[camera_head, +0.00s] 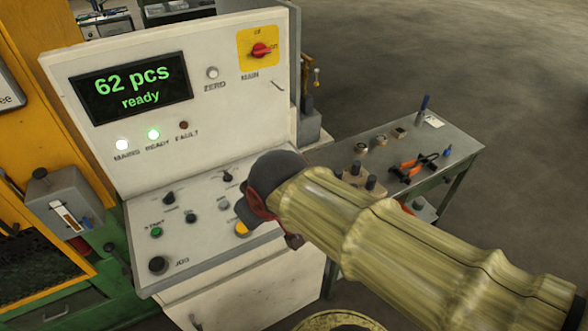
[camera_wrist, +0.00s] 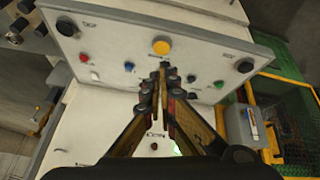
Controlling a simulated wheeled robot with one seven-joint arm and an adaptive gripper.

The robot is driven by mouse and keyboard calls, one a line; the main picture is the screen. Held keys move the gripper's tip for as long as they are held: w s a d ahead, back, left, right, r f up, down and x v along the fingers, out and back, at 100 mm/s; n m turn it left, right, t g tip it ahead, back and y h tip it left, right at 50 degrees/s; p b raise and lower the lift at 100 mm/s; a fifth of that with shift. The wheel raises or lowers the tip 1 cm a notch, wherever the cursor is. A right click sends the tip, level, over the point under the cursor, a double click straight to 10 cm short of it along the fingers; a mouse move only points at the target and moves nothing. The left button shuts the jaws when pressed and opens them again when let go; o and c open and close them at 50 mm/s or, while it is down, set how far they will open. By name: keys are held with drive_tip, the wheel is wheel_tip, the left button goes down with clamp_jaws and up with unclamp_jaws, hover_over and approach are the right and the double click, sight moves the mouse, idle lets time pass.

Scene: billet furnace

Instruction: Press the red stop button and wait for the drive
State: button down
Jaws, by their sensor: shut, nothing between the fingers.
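A small red button (camera_wrist: 83,57) shows on the left side of the sloped control panel in the wrist view. In the head view, my arm and gripper hide that part of the panel (camera_head: 200,242). My gripper (camera_wrist: 162,72) is shut and empty. In the wrist view its fingertips appear over the middle of the panel, right of the red button, with the yellow button (camera_wrist: 161,46) beyond them. I cannot tell how far the tips are above the panel. The display (camera_head: 132,87) reads "62 pcs ready".
A green START button (camera_head: 156,232), a black JOG button (camera_head: 158,265) and several knobs share the panel. The MAINS lamp (camera_head: 121,145) and READY lamp (camera_head: 153,134) glow; the FAULT lamp (camera_head: 183,125) is dark. A side table (camera_head: 455,140) with tools stands to the right.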

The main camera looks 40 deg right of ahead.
drive_tip(key=w+d+r+n+t+h+p, duration=0.1)
drive_tip(key=w+d+r+n+h+p, duration=0.25)
drive_tip(key=w+d+p, duration=1.4)
drive_tip(key=s+d+f+n+t+y+p, duration=0.1)
drive_tip(key=d+f+n+y+p, duration=0.3)
drive_tip(key=d+f+p, duration=0.4)
drive_tip(key=n+t+p, duration=0.1)
drive_tip(key=p, duration=0.2)
drive_tip(key=shift+s+d+f+p, duration=0.25)
drive_tip(key=shift+s+f+p, duration=0.05)
drive_tip(key=shift+s+f, duration=0.1)
wheel_tip(320, 180, down, 9)
drive_tip(key=b, duration=0.6)
drive_tip(key=shift+r+b, duration=0.15)
drive_tip(key=shift+b, duration=0.2)
drive_tip(key=shift+f+b, duration=0.35)
drive_tip(key=shift+f, duration=0.05)
